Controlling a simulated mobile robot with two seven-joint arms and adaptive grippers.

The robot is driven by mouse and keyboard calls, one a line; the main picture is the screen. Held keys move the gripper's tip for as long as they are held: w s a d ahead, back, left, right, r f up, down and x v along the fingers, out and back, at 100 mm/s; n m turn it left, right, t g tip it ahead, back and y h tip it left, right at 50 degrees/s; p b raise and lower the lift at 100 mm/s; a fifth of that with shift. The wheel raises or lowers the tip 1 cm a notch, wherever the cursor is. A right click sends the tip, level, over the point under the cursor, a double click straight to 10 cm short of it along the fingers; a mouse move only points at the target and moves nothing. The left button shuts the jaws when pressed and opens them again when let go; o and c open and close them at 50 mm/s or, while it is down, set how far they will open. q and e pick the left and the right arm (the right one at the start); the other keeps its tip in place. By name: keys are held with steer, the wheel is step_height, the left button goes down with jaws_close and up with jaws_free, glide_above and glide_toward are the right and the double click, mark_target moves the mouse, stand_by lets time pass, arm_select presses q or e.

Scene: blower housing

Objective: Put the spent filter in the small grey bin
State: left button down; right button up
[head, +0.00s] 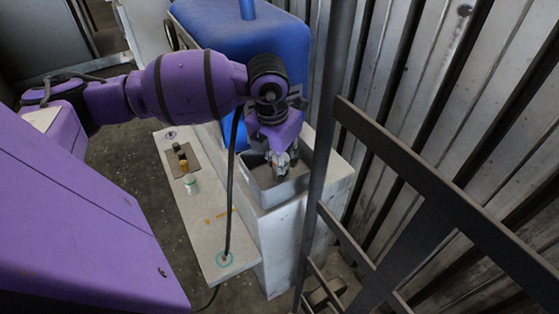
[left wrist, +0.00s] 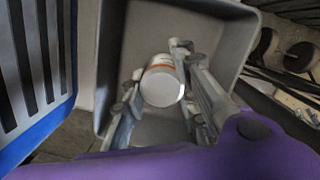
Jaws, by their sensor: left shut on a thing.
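The spent filter (left wrist: 162,86), a white cylinder with an orange band, sits between the fingers of my left gripper (left wrist: 159,62) in the left wrist view. The gripper is shut on it. The small grey bin (head: 283,193) is an open box in the head view, and my left gripper (head: 283,161) points down into its opening. In the left wrist view the bin's walls (left wrist: 222,28) surround the filter and fingers. I cannot tell whether the filter touches the bin floor. In the head view the filter is not clearly visible. My right gripper is not in view.
The bin stands on a pale block (head: 285,245) beside a blue housing (head: 222,38). A lower pale ledge (head: 205,235) carries small items and a black cable (head: 231,190). A dark metal post (head: 322,165) and rails (head: 450,190) stand close on the right.

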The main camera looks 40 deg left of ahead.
arm_select(q)
steer(key=shift+f, duration=0.15)
steer(key=c, duration=1.4)
jaws_free()
steer(key=r, duration=0.4)
steer(key=s+r, duration=0.1)
steer(key=r, duration=0.7)
steer(key=shift+s+r, duration=0.1)
steer(key=shift+s, duration=0.3)
